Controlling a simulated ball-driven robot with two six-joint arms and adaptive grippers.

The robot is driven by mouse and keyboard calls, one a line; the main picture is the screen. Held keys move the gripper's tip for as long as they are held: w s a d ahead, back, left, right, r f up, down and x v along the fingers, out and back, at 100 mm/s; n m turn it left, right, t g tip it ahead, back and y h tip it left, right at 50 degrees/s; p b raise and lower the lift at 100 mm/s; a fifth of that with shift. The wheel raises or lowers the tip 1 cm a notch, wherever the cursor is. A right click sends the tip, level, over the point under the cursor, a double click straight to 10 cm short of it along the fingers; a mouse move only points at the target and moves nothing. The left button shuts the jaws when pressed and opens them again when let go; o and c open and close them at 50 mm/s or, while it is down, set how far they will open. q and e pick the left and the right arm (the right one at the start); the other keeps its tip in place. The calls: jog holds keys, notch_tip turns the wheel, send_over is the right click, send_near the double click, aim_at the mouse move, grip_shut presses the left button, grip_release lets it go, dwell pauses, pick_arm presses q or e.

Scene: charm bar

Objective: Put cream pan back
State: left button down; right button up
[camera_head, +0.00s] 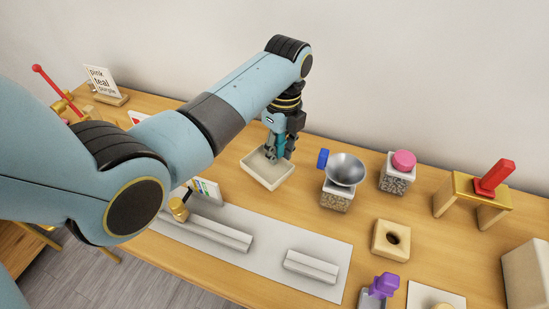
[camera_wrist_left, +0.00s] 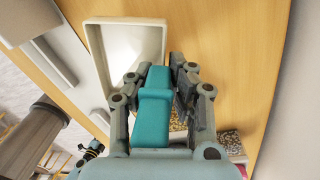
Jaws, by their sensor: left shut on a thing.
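The cream pan (camera_head: 262,178) is a shallow rectangular tray with a raised rim, in the middle of the head view. It also shows at the upper left of the left wrist view (camera_wrist_left: 97,50). My left gripper (camera_head: 279,153) points down at the pan's back right side. It is shut on a teal block (camera_wrist_left: 152,110), which stands between its fingers. The teal block's far end reaches the pan's edge; I cannot tell whether the two are joined. Whether the pan touches the table is unclear. My right gripper is not in view.
Right of the pan, a metal bowl (camera_head: 347,168) with a blue part sits on a speckled block. A pink cylinder (camera_head: 404,160) stands on another block. A grey bar (camera_head: 311,266) lies on a pale mat in front. A gold stand (camera_head: 472,191) with a red piece is farther right.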

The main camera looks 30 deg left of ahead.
aim_at(279, 165)
pick_arm(q)
jog(key=shift+f, duration=2.35)
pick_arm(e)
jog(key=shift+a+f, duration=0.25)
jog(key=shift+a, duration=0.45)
pick_arm(q)
jog(key=shift+d+f, duration=0.1)
jog(key=shift+f, duration=0.1)
jog(key=c, duration=1.2)
grip_release()
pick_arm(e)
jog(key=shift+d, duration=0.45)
